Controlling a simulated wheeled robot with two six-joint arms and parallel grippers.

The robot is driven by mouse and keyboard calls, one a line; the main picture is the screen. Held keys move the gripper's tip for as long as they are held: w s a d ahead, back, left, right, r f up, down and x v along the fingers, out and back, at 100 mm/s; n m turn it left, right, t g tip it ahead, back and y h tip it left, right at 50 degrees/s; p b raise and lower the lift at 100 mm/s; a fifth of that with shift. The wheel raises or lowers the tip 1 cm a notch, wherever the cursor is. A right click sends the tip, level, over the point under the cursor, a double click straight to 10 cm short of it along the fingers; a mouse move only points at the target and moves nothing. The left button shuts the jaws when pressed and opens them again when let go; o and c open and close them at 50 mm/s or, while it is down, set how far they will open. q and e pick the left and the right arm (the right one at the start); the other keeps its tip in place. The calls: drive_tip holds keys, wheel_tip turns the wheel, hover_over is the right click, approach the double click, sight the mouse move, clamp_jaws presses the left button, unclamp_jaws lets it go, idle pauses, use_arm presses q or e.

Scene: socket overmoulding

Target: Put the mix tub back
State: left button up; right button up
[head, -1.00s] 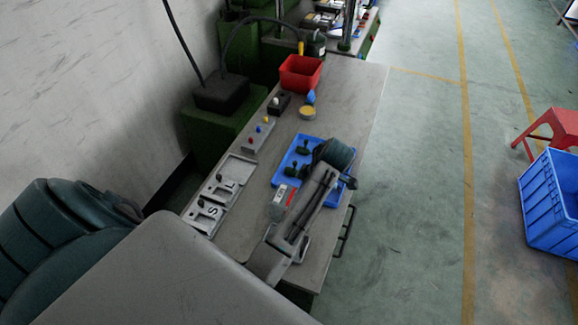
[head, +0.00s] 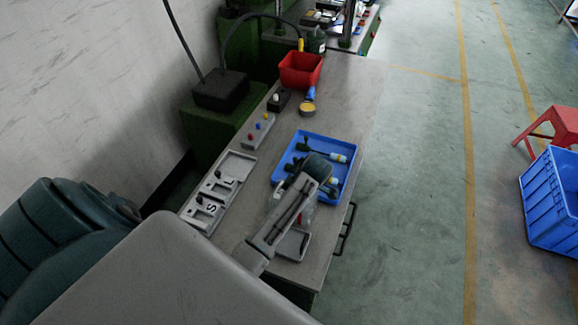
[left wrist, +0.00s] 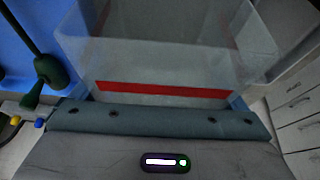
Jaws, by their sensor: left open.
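The mix tub is a clear, see-through tub with a red band. It fills the middle of the left wrist view (left wrist: 165,60), and in the head view only a small part of it shows beside my forearm (head: 308,214). My left gripper (left wrist: 165,98) is open, with the tub straight in front of its jaws and very close. I cannot tell whether the jaws touch it. In the head view my left arm hides the gripper and most of the tub. A shallow grey tray (head: 293,246) lies near the table's front edge, partly behind my arm. My right gripper is not in view.
A blue tray (head: 345,146) with green-handled tools and bottles lies beside the tub. A grey marked fixture (head: 190,217) is at left, with a button box (head: 258,132) behind it. A red bin (head: 300,70) stands farther back. The table's right edge is close.

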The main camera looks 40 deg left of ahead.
use_arm(q)
drive_tip(key=shift+f, duration=0.2)
idle(0.6)
drive_tip(key=c, duration=0.8)
